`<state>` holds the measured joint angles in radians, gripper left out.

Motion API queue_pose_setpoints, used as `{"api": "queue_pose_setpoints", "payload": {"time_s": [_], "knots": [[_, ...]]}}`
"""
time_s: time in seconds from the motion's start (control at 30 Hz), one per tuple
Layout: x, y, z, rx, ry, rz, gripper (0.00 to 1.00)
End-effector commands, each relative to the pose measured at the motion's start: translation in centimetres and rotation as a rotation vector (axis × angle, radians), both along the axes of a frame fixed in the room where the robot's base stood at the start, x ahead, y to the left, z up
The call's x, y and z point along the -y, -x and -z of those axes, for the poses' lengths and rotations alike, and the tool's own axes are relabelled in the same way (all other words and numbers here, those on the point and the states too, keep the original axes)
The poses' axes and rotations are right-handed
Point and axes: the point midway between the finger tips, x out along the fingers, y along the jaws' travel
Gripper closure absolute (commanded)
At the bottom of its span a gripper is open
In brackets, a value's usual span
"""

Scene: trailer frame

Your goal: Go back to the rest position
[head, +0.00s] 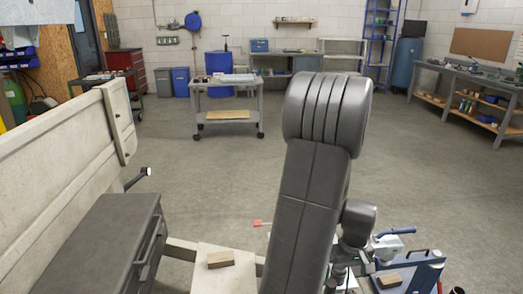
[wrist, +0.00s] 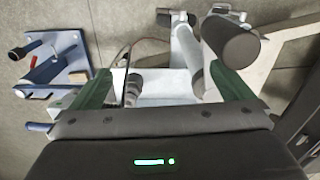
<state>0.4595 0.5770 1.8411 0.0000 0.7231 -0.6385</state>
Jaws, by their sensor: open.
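My gripper (wrist: 163,72) shows in the wrist view with its two green fingers spread wide apart. It is open, and nothing is held between the fingers. In the head view my dark grey arm rises in the middle and bends at a rounded joint. The gripper itself is mostly hidden behind the arm there, so I cannot make out its fingers.
A pale trailer side panel (head: 60,150) and a dark grey box (head: 105,240) stand at the left. A blue stand (head: 425,270) is at lower right, also in the wrist view (wrist: 65,65). The floor (head: 215,185) beyond is clear up to a cart (head: 228,88).

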Motion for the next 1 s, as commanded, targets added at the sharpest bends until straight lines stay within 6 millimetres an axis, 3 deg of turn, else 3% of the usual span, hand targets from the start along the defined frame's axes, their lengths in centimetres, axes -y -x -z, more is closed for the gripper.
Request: {"api": "queue_pose_setpoints", "payload": {"time_s": [0.23, 0.43, 0.7, 1.0], "knots": [[1.5, -4.8, -0.1, -0.001, -0.001, 0.0, 0.0], [0.6, -8.8, -0.1, -0.001, -0.001, -0.004, 0.0], [-2.8, -13.0, 0.0, -0.001, 0.0, -0.005, 0.0], [-8.5, -14.7, 0.0, -0.001, -0.001, -0.005, 0.0]]}}
